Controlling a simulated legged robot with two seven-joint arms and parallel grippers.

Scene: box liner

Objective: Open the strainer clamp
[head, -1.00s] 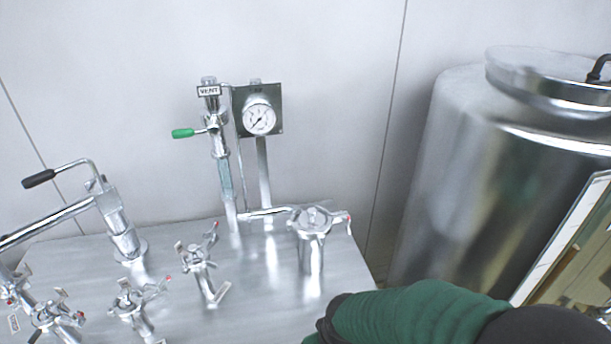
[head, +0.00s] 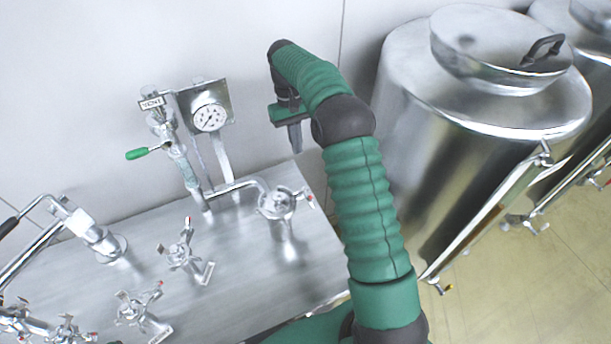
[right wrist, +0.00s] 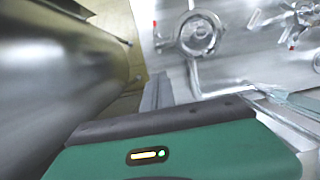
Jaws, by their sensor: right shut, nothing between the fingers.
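A strainer-like steel housing (head: 283,210) with a round lid stands near the right end of the steel bench top (head: 240,265). A clamp with a red-tipped end (head: 309,198) shows at the right of its lid; I cannot tell whether it is closed. The lid also shows from above in the right wrist view (right wrist: 197,35), with a red tip at its left. My right gripper (head: 296,138) is shut and empty, fingers pointing down, above and behind the housing in the head view. Its fingers (right wrist: 156,92) are apart from the lid in the wrist view. My left gripper is out of view.
A vent pipe with a green-handled valve (head: 140,153) and a pressure gauge (head: 210,118) stand left of my right gripper. Several clamped fittings stand on the bench, including one in the middle (head: 181,256). A large steel tank (head: 425,120) stands close at the right.

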